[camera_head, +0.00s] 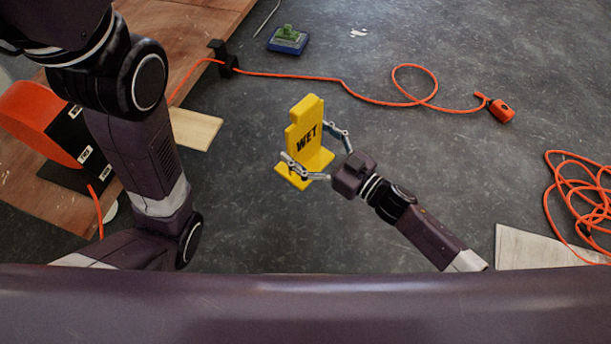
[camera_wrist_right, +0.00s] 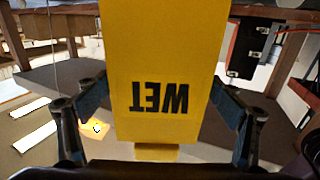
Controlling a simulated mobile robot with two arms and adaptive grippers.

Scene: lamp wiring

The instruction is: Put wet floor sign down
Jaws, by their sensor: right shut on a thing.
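The yellow wet floor sign (camera_head: 304,128) stands upright in the middle of the head view, with "WET" on its face and a flat foot at its base. My right gripper (camera_head: 318,155) is around it, one finger at each side, shut on it. In the right wrist view the sign (camera_wrist_right: 165,65) fills the middle, its lettering upside down, between the two fingers (camera_wrist_right: 155,115). I cannot tell whether its foot touches the floor. My left arm comes in from the left in the head view; its gripper is not in view.
An orange cord (camera_head: 340,80) runs across the floor to an orange plug (camera_head: 501,110). A coiled orange cable (camera_head: 575,190) lies at the right by a pale board (camera_head: 530,248). A blue-and-green item (camera_head: 287,40) lies at the back. A wooden table (camera_head: 185,35) stands left. Grey floor around the sign is clear.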

